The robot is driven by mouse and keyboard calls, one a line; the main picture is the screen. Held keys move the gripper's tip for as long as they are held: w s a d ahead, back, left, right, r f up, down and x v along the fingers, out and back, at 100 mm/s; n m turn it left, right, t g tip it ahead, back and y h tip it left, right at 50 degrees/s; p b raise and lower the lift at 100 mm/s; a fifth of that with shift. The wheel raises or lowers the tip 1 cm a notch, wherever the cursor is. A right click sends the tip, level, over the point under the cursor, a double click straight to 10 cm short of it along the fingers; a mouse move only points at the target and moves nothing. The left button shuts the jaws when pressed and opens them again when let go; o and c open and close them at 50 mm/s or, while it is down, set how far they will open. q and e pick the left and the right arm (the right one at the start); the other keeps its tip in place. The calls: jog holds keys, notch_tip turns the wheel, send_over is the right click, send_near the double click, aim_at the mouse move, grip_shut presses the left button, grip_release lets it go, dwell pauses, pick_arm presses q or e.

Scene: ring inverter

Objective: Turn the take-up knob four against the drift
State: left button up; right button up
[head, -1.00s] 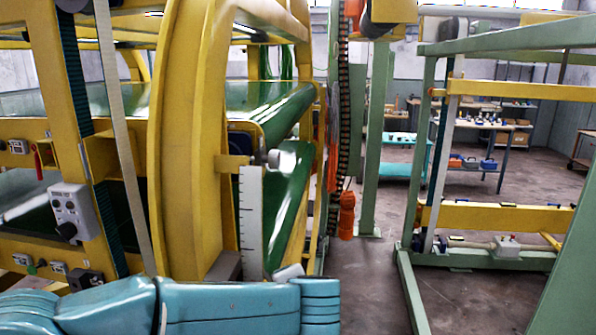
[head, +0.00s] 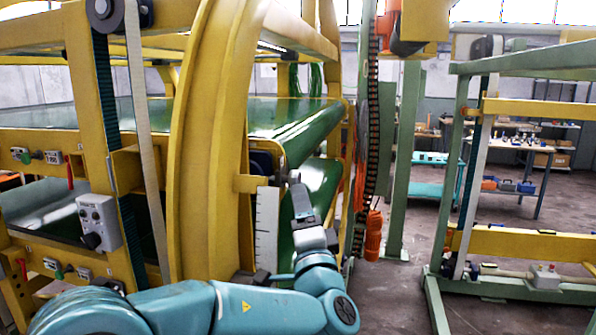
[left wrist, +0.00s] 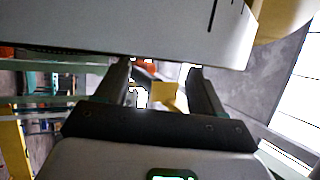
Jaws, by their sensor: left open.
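My left gripper (head: 296,184) is raised just right of the white scale plate (head: 266,232) with dark graduation marks. In the left wrist view its two fingers (left wrist: 160,84) are apart with no object clearly held between them. A pale plate edge (left wrist: 130,45) crosses in front of the fingertips, and a small yellow part (left wrist: 164,94) shows beyond the gap. I cannot make out a take-up knob for certain at the gripper. A grey control box (head: 98,214) with a black knob (head: 92,240) is on the yellow frame at left, away from the gripper. My right gripper is not in view.
The yellow curved frame (head: 205,150) stands close left of the gripper, with a green belt (head: 300,125) behind. An orange part (head: 373,235) and green post (head: 403,160) stand to the right. Concrete floor (head: 400,290) is open between the machine and the green frame (head: 445,210).

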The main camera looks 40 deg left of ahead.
aim_at(296, 180)
pick_arm(q)
jog(key=p+x, duration=0.2)
jog(key=x, duration=0.5)
jog(key=shift+w+a+r+p, duration=0.1)
jog(key=shift+w+r+p, duration=0.05)
jog(key=shift+p, duration=0.25)
jog(key=shift+w+a+r, duration=0.1)
jog(key=shift+w+a, duration=0.4)
jog(key=shift+a, duration=0.1)
jog(key=c, duration=0.9)
